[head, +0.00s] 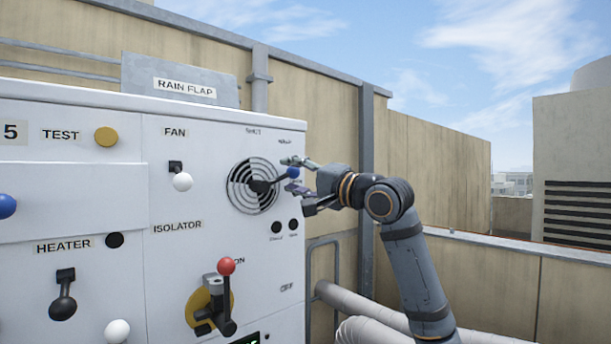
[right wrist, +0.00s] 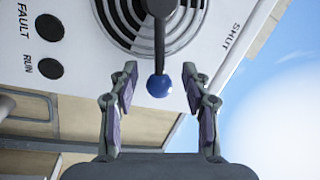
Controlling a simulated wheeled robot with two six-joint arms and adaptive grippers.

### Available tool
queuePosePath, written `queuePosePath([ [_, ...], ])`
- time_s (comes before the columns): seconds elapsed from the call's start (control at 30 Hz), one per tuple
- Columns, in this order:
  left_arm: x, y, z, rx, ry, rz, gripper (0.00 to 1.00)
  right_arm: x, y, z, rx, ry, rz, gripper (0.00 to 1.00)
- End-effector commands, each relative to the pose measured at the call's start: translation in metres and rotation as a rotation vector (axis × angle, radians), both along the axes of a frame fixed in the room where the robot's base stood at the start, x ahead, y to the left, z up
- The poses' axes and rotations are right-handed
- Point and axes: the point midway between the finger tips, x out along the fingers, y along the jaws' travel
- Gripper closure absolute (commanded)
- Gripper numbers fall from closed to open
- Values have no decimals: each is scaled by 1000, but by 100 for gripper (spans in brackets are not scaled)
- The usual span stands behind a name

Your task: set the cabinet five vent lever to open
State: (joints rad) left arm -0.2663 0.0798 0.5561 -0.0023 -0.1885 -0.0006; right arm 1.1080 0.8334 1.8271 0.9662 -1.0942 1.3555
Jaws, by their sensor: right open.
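The vent is a round slotted grille (head: 240,184) on the white cabinet face. Its dark lever (head: 275,180) points right and slightly up from the hub to a blue ball knob (head: 293,172). My right gripper (head: 289,174) is open at the knob, with its fingers above and below it. In the right wrist view, the blue knob (right wrist: 159,87) sits between the two open fingertips (right wrist: 160,86), with a gap on each side. The lever points straight toward the gripper there. A SHUT label (right wrist: 230,36) shows right of the grille. I see no readable OPEN label. My left gripper is out of view.
Below the vent are two black round lamps (head: 275,227), labelled FAULT and RUN in the wrist view. The red-knobbed isolator handle (head: 226,267) sticks out lower down. The fan switch (head: 182,181) is left of the vent. Right of the cabinet are pipes (head: 380,310) and a wall.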

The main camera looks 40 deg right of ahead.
Motion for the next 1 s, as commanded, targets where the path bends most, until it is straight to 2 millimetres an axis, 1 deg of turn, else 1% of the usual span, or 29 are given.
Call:
queuePosePath([
  [0.07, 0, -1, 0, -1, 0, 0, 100, -13, -7, -2, -7, 0, -10, 52],
  [0.17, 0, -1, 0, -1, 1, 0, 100, -28, -10, -4, -8, 1, -10, 52],
  [0.27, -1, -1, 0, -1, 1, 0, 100, -36, -15, -5, -4, -1, -12, 52],
  [0.4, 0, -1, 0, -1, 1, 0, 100, -45, -16, -5, -2, -2, -10, 52],
  [0.6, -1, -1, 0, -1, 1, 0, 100, -50, -15, -5, 1, -1, -4, 52],
  [1.0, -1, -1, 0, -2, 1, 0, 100, -51, -15, -5, 2, -2, -2, 52],
])
